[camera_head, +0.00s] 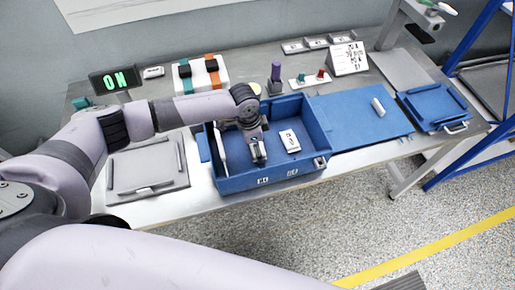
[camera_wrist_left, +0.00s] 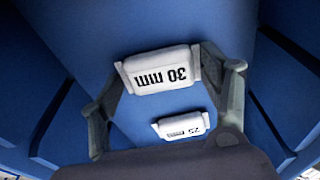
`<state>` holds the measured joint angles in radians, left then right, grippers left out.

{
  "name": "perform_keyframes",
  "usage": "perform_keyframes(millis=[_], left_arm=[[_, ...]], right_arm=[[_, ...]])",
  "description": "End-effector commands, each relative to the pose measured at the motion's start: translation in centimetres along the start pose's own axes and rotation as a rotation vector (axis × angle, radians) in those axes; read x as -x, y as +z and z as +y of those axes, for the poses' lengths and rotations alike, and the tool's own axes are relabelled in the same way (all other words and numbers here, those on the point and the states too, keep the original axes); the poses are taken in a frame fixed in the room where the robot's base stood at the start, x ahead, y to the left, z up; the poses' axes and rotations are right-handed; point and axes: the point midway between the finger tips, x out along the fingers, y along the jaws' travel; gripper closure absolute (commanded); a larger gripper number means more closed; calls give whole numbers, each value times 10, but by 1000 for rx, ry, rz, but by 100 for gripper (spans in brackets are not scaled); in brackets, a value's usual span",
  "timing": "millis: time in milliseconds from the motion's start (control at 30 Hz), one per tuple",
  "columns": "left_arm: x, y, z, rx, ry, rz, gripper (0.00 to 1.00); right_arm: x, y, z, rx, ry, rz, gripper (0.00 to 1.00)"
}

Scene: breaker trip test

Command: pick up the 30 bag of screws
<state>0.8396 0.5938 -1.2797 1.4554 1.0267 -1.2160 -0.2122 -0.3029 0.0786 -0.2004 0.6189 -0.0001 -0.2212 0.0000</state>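My left gripper (camera_head: 258,158) reaches down into the blue bin (camera_head: 270,178) in the head view. In the left wrist view a white bag marked "30 mm" (camera_wrist_left: 162,72) lies between my left fingertips, which meet its two ends; the gripper appears shut on it. It looks larger and closer than the other bag. My gripper hides it in the head view. A second white bag, seemingly marked "25 mm" (camera_wrist_left: 183,126), lies lower in the bin; a white bag also shows right of the gripper in the head view (camera_head: 290,141). My right gripper is out of view.
The bin walls stand close around my left gripper. A blue panel (camera_head: 350,118) with a white item lies to the right, beside a blue tray (camera_head: 432,104). A grey tray (camera_head: 146,172) is at the left. Breakers (camera_head: 200,73) and a display reading "ON" (camera_head: 115,80) stand behind.

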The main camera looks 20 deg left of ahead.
Motion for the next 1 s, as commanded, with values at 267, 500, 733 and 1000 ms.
perform_keyframes(millis=[267,500,733,1000], left_arm=[[0,0,0,0,0,0,51],[0,0,0,0,0,0,67],[1,0,0,0,-1,1,71],[12,-3,-1,0,-2,3,71]], right_arm=[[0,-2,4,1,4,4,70],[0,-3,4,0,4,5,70],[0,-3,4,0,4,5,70],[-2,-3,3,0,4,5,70]])
